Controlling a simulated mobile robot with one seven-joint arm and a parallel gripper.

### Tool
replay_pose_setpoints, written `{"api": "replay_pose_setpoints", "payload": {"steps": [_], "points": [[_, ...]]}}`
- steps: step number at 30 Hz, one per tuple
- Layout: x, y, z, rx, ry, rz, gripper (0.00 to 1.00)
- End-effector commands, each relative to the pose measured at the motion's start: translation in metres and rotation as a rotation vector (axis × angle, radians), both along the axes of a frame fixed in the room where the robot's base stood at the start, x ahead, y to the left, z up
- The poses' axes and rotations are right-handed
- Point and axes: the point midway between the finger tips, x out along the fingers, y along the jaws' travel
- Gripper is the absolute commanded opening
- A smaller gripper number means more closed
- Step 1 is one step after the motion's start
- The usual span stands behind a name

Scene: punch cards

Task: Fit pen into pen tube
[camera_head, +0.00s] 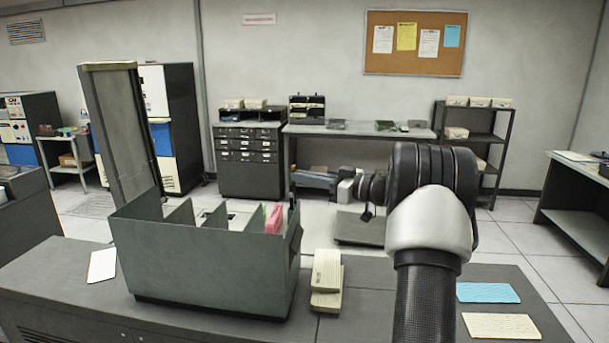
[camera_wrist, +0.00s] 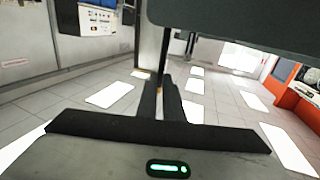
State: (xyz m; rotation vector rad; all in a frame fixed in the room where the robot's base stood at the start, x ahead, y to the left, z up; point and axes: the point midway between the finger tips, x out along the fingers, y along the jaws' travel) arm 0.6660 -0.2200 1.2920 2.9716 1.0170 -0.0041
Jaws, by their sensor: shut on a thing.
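My gripper (camera_wrist: 164,88) shows in the wrist view with its two dark fingers close together. They are shut on a slim dark stick with a small orange spot, which I take to be the pen (camera_wrist: 161,68). The pen cannot be made out in the head view, and I see no contact between pen and holder.
The grey card box (camera_head: 205,262) has dividers and pink cards (camera_head: 273,219) inside, and a raised lid (camera_head: 118,130). Cream card stacks (camera_head: 326,282) lie right of it. A white card (camera_head: 102,265), a blue card (camera_head: 487,292) and a cream card (camera_head: 501,326) lie on the table.

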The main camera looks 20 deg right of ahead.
Motion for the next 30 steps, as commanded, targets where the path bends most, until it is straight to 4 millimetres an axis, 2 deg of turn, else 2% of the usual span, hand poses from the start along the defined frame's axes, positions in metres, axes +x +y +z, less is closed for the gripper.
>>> {"api": "replay_pose_setpoints", "payload": {"steps": [30], "points": [[0.000, 0.000, -0.052, 0.000, 0.000, 0.001, 0.00]]}}
